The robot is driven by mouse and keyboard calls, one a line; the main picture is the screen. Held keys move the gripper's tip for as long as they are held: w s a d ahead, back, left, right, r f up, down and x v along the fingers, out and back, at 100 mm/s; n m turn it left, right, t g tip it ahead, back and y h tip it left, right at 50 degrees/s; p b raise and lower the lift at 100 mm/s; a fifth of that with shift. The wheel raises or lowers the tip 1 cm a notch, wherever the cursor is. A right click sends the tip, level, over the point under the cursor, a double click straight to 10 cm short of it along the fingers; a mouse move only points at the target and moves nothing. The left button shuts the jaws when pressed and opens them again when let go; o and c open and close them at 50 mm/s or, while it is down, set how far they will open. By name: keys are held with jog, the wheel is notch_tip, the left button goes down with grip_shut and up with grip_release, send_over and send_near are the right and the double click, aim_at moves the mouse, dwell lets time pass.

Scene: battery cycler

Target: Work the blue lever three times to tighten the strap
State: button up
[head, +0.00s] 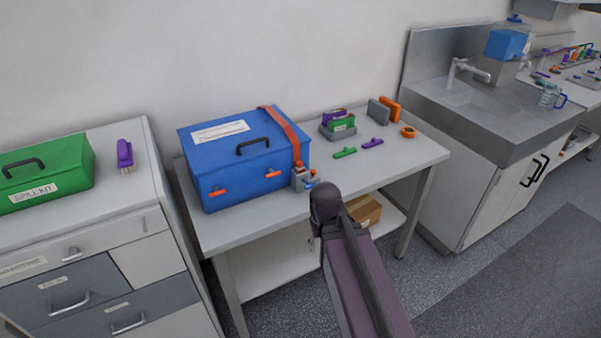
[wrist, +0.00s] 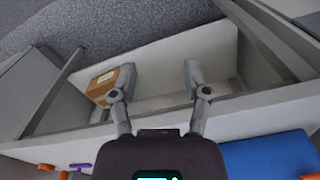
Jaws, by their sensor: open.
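A blue case (head: 225,165) stands on the table with an orange strap (head: 285,130) over its right end. A small grey ratchet (head: 299,179) sits low at the case's front right corner, by the strap. Its blue lever (head: 311,183) is small in the head view, so its exact angle is unclear. My gripper (wrist: 159,78) is open and empty in the wrist view. In the head view my arm hides most of it, in front of the table and apart from the lever. The wrist view shows part of the blue case (wrist: 270,155), but the lever is not visible there.
The table (head: 405,155) holds a grey tray, green and purple brushes and orange items right of the case. A cardboard box (head: 362,210) lies on the lower shelf. A drawer cabinet with a green kit (head: 45,172) stands left, a sink counter (head: 470,120) right.

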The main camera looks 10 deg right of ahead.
grip_shut()
dwell(1.4)
